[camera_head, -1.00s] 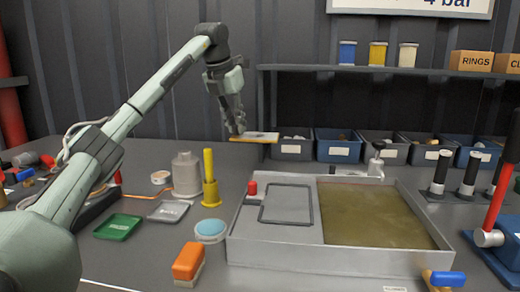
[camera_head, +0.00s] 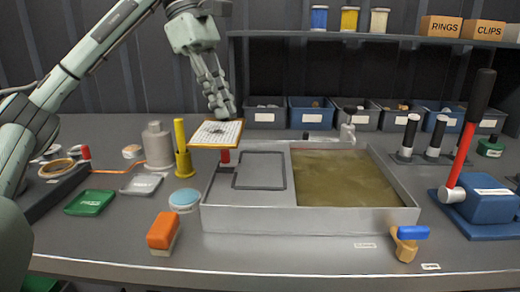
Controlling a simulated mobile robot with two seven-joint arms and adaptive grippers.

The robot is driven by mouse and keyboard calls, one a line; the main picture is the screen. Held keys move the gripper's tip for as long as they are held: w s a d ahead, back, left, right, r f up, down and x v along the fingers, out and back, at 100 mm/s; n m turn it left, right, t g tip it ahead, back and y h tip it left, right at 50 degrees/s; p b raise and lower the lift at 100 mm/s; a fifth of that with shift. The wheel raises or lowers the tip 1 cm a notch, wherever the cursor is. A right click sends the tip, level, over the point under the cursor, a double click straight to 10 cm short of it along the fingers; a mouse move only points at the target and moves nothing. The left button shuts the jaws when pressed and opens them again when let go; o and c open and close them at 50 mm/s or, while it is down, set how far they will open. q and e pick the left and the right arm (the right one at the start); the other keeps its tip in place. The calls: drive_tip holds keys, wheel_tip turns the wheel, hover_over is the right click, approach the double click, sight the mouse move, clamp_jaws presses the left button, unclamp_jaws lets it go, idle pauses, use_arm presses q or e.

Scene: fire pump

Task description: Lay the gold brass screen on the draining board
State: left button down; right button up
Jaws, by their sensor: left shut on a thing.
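My left gripper (camera_head: 223,106) is shut on the gold brass screen (camera_head: 214,135), a square mesh plate with a gold rim. It holds the screen nearly flat in the air, at the back left corner of the metal basin. The draining board (camera_head: 260,171) is the grey left part of the basin, marked with a dark rectangular outline, and nothing lies within the outline. The red knob (camera_head: 225,156) at the board's back left shows partly below the screen. My right gripper is not in view.
Murky water (camera_head: 345,185) fills the basin's right part, with a tap (camera_head: 347,134) behind. A yellow upright tool (camera_head: 182,148), a round blue-lidded tin (camera_head: 184,199) and an orange brush (camera_head: 163,232) stand left of the basin. Bins (camera_head: 312,113) line the back.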

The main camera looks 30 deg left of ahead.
use_arm(q)
drive_tip(key=w+d+f, duration=0.1)
drive_tip(key=w, duration=0.1)
drive_tip(key=w+d+f, duration=0.1)
drive_tip(key=w+f, duration=0.1)
drive_tip(key=w+d+f+b, duration=0.1)
drive_tip(key=w, duration=0.1)
drive_tip(key=shift+w+d+f, duration=0.2)
drive_tip(key=shift+w+d, duration=0.05)
drive_tip(key=shift+w, duration=0.05)
drive_tip(key=shift+w+d+f, duration=0.1)
drive_tip(key=shift+w+f, duration=0.05)
drive_tip(key=shift+f, duration=2)
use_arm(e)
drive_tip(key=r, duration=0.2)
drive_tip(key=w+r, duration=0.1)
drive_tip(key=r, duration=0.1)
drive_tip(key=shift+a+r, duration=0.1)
use_arm(q)
drive_tip(key=shift+f, duration=0.1)
drive_tip(key=c, duration=1.5)
unclamp_jaws()
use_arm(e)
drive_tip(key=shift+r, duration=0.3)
